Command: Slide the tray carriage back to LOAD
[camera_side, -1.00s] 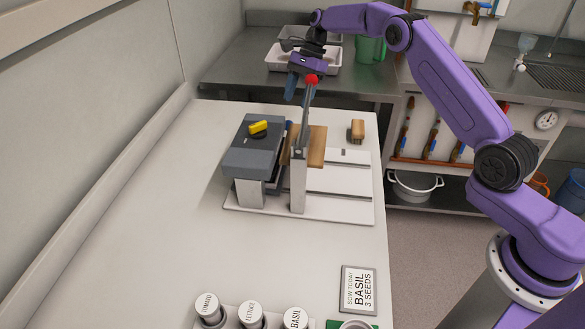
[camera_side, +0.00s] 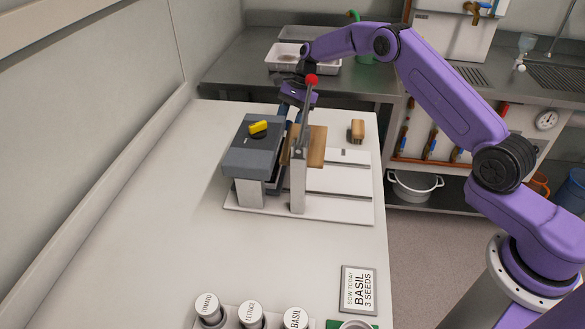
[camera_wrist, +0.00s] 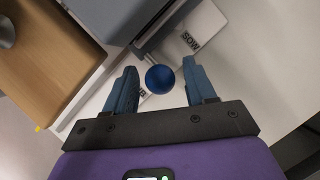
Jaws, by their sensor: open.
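The tray carriage's blue ball knob (camera_wrist: 159,79) shows in the wrist view between the two fingers of my gripper (camera_wrist: 164,82). The fingers are open with a gap on both sides of the knob. A rod runs from the knob toward the grey housing (camera_wrist: 115,12). A SOW label (camera_wrist: 190,40) lies beside the rod, and another label is partly hidden by a finger. In the side view my gripper (camera_side: 289,119) is lowered behind the lever and the grey housing (camera_side: 251,150). The carriage sits mostly hidden under that housing, and its knob is hidden there.
A lever with a red ball (camera_side: 312,80) stands upright close in front of my gripper. A wooden plate (camera_side: 316,146) is beside it. The white base (camera_side: 345,210) has bare slotted room to the right. A wooden block (camera_side: 357,130) is behind.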

